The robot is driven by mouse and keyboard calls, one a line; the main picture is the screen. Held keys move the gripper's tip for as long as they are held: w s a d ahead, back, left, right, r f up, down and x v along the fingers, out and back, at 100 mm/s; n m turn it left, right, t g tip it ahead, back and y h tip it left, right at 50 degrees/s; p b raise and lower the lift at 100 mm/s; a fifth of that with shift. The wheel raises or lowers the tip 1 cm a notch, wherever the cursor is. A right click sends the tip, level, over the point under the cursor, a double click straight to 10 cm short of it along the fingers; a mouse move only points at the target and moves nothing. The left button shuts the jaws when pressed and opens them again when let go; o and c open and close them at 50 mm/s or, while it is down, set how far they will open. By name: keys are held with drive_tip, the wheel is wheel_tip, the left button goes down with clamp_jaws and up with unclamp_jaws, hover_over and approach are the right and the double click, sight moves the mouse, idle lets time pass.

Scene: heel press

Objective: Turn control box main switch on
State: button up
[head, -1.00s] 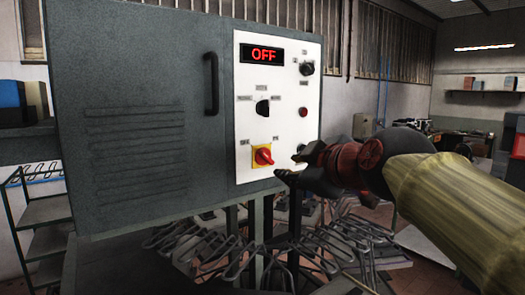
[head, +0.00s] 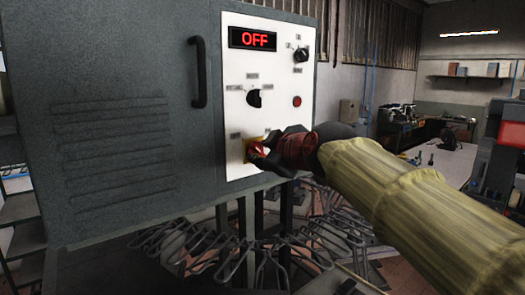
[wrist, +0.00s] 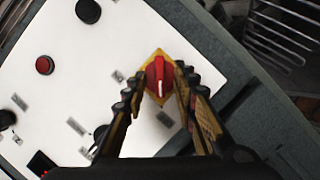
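The main switch is a red rotary knob on a yellow plate, low on the control box's white panel (head: 236,115). In the wrist view the red knob (wrist: 159,77) sits between the fingertips, with its white mark pointing down the picture. My gripper (wrist: 160,82) is open around the knob, one finger on each side. Narrow gaps seem to remain, and I cannot tell whether either finger touches. In the head view my gripper (head: 265,156) partly covers the switch. The display (head: 253,39) at the panel's top reads OFF in red.
The panel also holds a black selector knob (head: 254,98), an upper black knob (head: 301,55) and a red button (head: 297,101). A black door handle (head: 199,72) stands out on the left. Metal racks (head: 260,245) fill the space below the box.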

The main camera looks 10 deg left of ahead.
drive_tip(key=shift+w+a+f, duration=0.1)
drive_tip(key=shift+w, duration=0.05)
drive_tip(key=shift+c, duration=1.1)
clamp_jaws()
